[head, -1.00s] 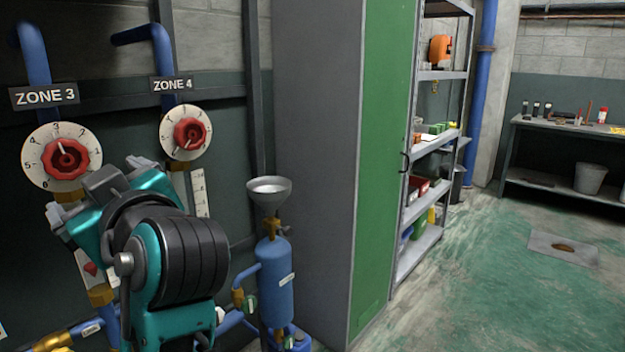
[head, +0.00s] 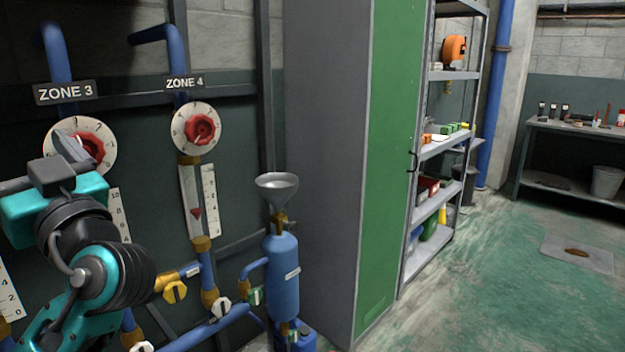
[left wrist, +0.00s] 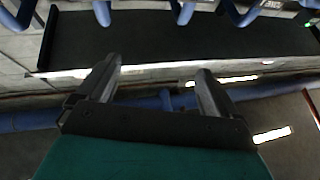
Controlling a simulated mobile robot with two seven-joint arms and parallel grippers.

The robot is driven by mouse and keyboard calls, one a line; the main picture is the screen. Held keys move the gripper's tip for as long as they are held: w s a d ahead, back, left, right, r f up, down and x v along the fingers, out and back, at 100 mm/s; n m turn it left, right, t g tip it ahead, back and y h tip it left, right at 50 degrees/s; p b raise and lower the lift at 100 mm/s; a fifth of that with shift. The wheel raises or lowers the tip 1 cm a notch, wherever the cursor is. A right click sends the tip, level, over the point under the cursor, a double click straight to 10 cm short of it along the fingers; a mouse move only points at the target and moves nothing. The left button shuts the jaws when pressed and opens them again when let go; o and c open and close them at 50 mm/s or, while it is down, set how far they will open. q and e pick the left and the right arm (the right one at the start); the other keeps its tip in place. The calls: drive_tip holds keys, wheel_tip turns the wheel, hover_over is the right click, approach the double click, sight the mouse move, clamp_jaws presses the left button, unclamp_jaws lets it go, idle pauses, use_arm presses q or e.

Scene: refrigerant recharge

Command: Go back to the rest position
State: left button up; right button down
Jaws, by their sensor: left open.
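My left arm comes in at the lower left of the head view, in front of the Zone 3 dial (head: 100,132), hiding part of it. The left gripper (left wrist: 155,82) shows in the left wrist view with its two fingers spread wide and nothing between them. The Zone 4 dial (head: 198,128), white with a red knob, is in full view to the right of my arm. My right gripper is in neither view.
A blue cylinder (head: 283,275) with a grey funnel (head: 277,185) above it stands right of the pipes. A tall grey and green cabinet (head: 325,170) is beside it. A shelf rack (head: 440,145) and a workbench (head: 570,132) stand beyond.

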use_arm(q)
drive_tip(key=w+f+m+t+h, duration=0.3)
drive_tip(key=f+m+h, duration=0.1)
drive_tip(key=f+m, duration=0.2)
drive_tip(key=w+f+m+t+h, duration=0.3)
drive_tip(key=w+f+m+h, duration=0.1)
drive_tip(key=f+m, duration=0.2)
wheel_tip(320, 180, down, 18)
drive_tip(key=d+m+g+h, duration=0.1)
drive_tip(key=d+m+h, duration=0.2)
drive_tip(key=m+h, duration=0.4)
drive_tip(key=s+d+f+m+g+h, duration=0.1)
drive_tip(key=s+d+f+g+h, duration=0.2)
drive_tip(key=s+f, duration=0.65)
drive_tip(key=s+d+f+g+h, duration=0.2)
drive_tip(key=s+f+h, duration=0.4)
drive_tip(key=f, duration=0.6)
drive_tip(key=s+d+r+n+p, duration=0.1)
drive_tip(key=d+n, duration=0.3)
drive_tip(key=d, duration=0.5)
drive_tip(key=shift+s+d+r+n+y+p, duration=0.2)
drive_tip(key=shift+s+r+n+y+p, duration=0.1)
drive_tip(key=shift+s+r+n+p, duration=0.25)
